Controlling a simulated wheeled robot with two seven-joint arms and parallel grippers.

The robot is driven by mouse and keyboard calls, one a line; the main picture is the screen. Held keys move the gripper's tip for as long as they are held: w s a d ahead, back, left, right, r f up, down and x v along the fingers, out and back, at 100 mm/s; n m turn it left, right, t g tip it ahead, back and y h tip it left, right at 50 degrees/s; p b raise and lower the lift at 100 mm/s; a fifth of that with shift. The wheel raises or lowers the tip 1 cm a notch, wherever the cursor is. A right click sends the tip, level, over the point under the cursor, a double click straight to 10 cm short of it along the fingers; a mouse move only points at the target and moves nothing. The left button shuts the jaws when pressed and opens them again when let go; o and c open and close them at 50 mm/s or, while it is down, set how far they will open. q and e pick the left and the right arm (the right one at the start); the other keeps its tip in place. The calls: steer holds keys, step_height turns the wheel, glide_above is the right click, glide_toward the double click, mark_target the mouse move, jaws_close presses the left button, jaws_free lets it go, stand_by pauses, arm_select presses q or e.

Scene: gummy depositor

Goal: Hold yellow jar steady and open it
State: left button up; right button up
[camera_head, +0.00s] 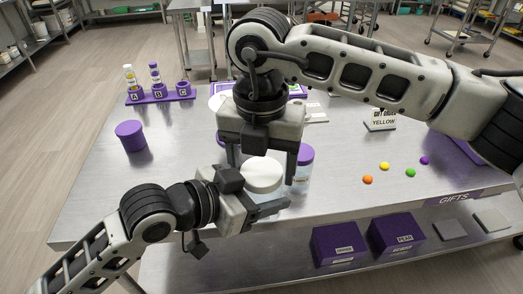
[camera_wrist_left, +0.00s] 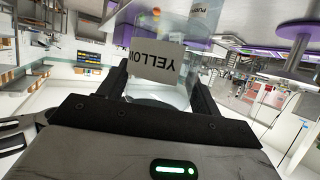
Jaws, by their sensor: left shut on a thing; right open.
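The yellow jar shows in the left wrist view as a clear jar (camera_wrist_left: 165,92) with a "YELLOW" label (camera_wrist_left: 157,62), upside down in that picture. In the head view its round white lid (camera_head: 264,174) is seen from above and the body is mostly hidden. My left gripper (camera_head: 262,196) is shut on the jar body from the left; its fingers (camera_wrist_left: 160,95) flank the jar in the wrist view. My right gripper (camera_head: 257,168) points down over the lid, open, with one finger on each side. I cannot tell whether its fingers touch the lid.
A purple-lidded jar (camera_head: 304,156) stands close behind the right finger. A purple container (camera_head: 130,135) and a purple rack (camera_head: 160,94) are at the left. Several coloured balls (camera_head: 384,166) and a "YELLOW" sign (camera_head: 381,122) are at the right. The table's left front is clear.

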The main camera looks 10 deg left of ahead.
steer(key=c, duration=0.8)
steer(key=o, duration=1.1)
step_height(320, 180, up, 4)
steer(key=shift+a+f, duration=0.1)
steer(key=shift+r, duration=0.35)
steer(key=shift+c, duration=1)
step_height(320, 180, up, 3)
steer(key=shift+r, duration=0.15)
steer(key=shift+c, duration=0.5)
steer(key=shift+f, duration=3.9)
